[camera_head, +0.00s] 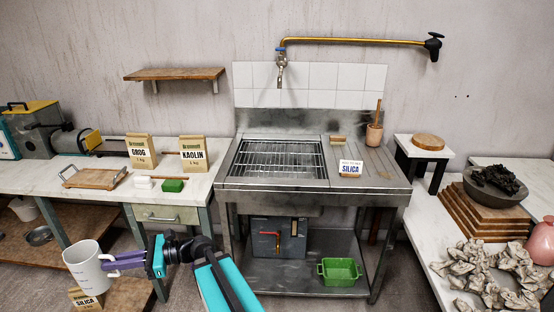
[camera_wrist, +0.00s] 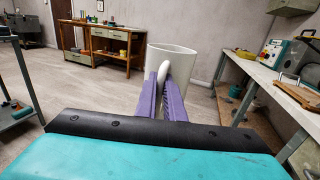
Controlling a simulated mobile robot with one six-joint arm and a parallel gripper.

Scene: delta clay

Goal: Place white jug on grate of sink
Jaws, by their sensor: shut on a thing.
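The white jug (camera_head: 84,266) hangs in the air at the lower left of the head view, left of the sink and in front of the left counter. My gripper (camera_head: 108,262) is shut on the jug's handle, with the jug beyond the fingertips. In the wrist view the jug (camera_wrist: 172,63) stands upright ahead of my purple fingers (camera_wrist: 168,90), which close on its handle. The steel sink (camera_head: 310,186) stands in the middle of the head view. Its wire grate (camera_head: 278,158) covers the basin and looks bare.
A tap (camera_head: 281,75) hangs above the grate. Grog and kaolin bags (camera_head: 193,153) stand on the left counter (camera_head: 100,203).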

